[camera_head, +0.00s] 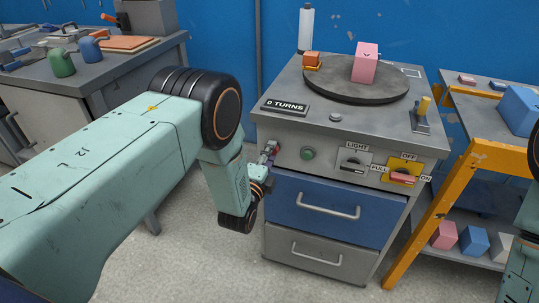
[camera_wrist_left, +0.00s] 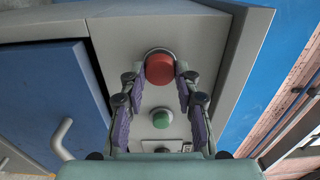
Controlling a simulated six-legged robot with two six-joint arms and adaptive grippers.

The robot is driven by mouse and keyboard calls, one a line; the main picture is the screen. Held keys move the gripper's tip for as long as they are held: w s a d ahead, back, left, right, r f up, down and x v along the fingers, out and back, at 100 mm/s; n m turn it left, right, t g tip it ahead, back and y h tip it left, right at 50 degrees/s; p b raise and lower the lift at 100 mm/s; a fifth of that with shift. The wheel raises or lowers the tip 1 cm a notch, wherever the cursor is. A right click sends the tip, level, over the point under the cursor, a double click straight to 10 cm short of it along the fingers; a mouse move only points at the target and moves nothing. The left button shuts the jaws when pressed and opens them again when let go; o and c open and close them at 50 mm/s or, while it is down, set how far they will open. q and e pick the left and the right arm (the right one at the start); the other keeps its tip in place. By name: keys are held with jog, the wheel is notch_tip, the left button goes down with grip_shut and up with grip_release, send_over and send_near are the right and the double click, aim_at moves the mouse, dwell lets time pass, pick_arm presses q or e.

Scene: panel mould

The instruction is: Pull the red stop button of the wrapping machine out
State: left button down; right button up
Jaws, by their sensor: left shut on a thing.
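The red stop button (camera_wrist_left: 160,68) is a round red knob on the grey front panel of the wrapping machine (camera_head: 330,158). In the left wrist view it stands between the two fingertips of my left gripper (camera_wrist_left: 160,76). The fingers are closed on its sides. In the head view, my left gripper (camera_head: 270,150) reaches the left end of the panel, and the fingers mostly hide the button. A green button (camera_head: 308,154) is beside it to the right, and it also shows in the left wrist view (camera_wrist_left: 160,118). My right gripper is out of view.
The panel also has a light switch (camera_head: 353,161) and a yellow-backed red main switch (camera_head: 402,175). A pink block (camera_head: 366,62) and an orange block (camera_head: 312,58) are on top. Blue drawer (camera_head: 325,211) is below. An orange-framed shelf (camera_head: 430,215) stands right, a workbench (camera_head: 130,68) left.

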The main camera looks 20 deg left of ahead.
pick_arm(q)
jog(key=shift+s, duration=0.15)
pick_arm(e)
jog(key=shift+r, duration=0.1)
pick_arm(q)
jog(key=shift+s, duration=0.5)
jog(key=c, duration=1.4)
grip_release()
jog(key=shift+f, duration=0.1)
jog(key=shift+c, duration=0.2)
jog(key=o, duration=0.4)
jog(key=shift+o, duration=0.5)
jog(key=shift+w, duration=0.1)
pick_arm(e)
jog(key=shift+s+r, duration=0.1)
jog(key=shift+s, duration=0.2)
pick_arm(q)
jog(key=s, duration=1.2)
jog(key=shift+a, duration=0.25)
